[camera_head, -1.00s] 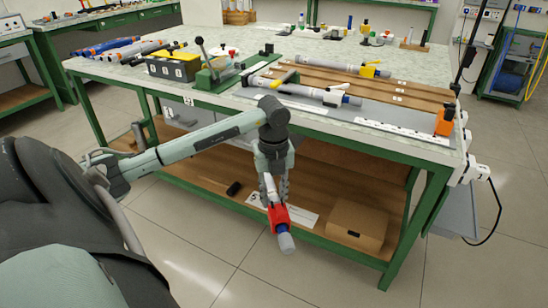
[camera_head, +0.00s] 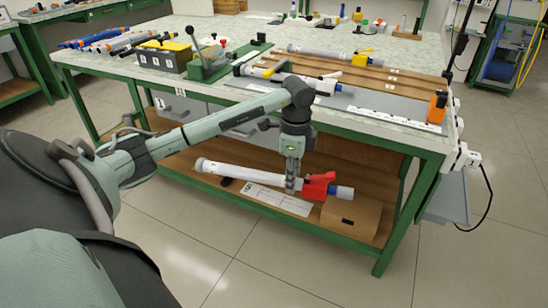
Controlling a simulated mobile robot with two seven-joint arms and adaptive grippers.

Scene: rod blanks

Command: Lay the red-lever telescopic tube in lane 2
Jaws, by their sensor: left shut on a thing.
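The red-lever telescopic tube (camera_head: 245,173) is a white tube with a red clamp lever and a blue band near its right end. It hangs roughly level in front of the table, across the view of the lower shelf. My left gripper (camera_head: 291,184) points down and is shut on the tube, just left of the red lever. The lanes (camera_head: 320,71) are brown wooden strips on the tabletop, with small white labels whose numbers I cannot read. A tube with a yellow lever (camera_head: 320,54) lies along the far lane. My right gripper is not in view.
A tube with a white lever (camera_head: 290,79) lies at the near side of the lanes. A green lever press (camera_head: 215,65) and a yellow-topped box (camera_head: 163,55) stand left of them. An orange block (camera_head: 437,106) is at the right. A cardboard box (camera_head: 350,217) sits on the lower shelf.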

